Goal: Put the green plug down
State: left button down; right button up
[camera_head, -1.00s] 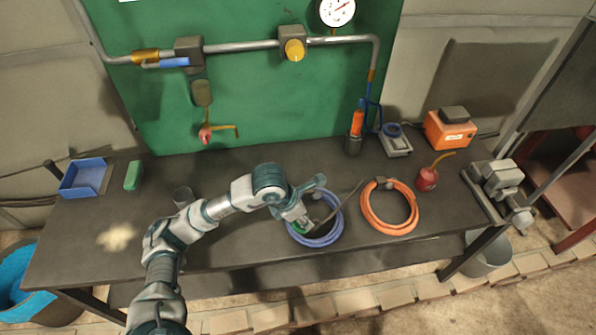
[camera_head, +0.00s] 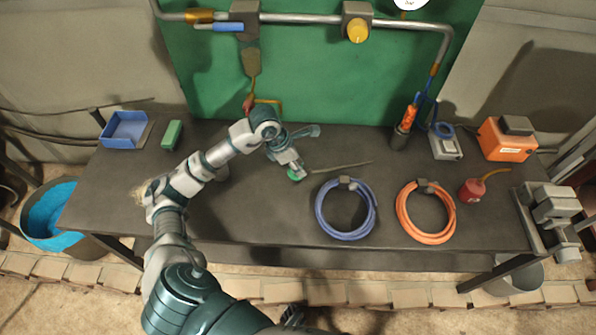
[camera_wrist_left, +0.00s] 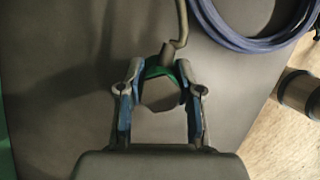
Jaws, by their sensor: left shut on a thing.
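The green plug (camera_head: 296,175) is at the tip of my left gripper (camera_head: 293,170), over the dark bench top left of the blue hose coil. In the left wrist view the green plug (camera_wrist_left: 161,70) sits between the two fingers of my left gripper (camera_wrist_left: 160,88), which is shut on it. A grey cable or stem (camera_wrist_left: 180,28) runs from the plug; in the head view it stretches right above the blue coil. I cannot tell whether the plug touches the bench. My right gripper is not clearly in view.
The bench (camera_head: 260,215) holds a blue hose coil (camera_head: 322,215), an orange hose coil (camera_head: 402,218), a red oil can (camera_head: 471,191), an orange box (camera_head: 505,142), a blue tray (camera_head: 124,131) and a green block (camera_head: 172,134). Bare bench lies left of the blue coil.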

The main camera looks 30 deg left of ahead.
pick_arm(q)
jog(key=d+f, duration=0.3)
jog(key=shift+w, duration=0.2)
jog(key=shift+r, duration=0.1)
jog(key=shift+a, duration=0.25)
jog(key=shift+s+a, duration=0.1)
jog(key=shift+a, duration=0.25)
jog(key=c, duration=0.8)
grip_release()
jog(key=shift+a+f, duration=0.3)
jog(key=shift+a, duration=0.15)
jog(key=shift+o, duration=0.2)
jog(key=shift+d+r, duration=0.15)
jog(key=shift+d, duration=0.3)
jog(key=shift+d+r, duration=0.15)
jog(key=shift+r, duration=0.1)
jog(key=v, duration=0.5)
jog(key=shift+d, duration=0.1)
jog(key=v, duration=0.6)
jog(key=shift+s+r, duration=0.15)
jog(key=shift+r, duration=0.2)
pick_arm(e)
jog(key=shift+s+d+f, duration=0.2)
jog(key=shift+d+f, duration=0.25)
jog(key=shift+d, duration=0.25)
jog(key=shift+s+d+f, duration=0.15)
jog(key=shift+d+f, duration=0.25)
jog(key=shift+d, duration=0.3)
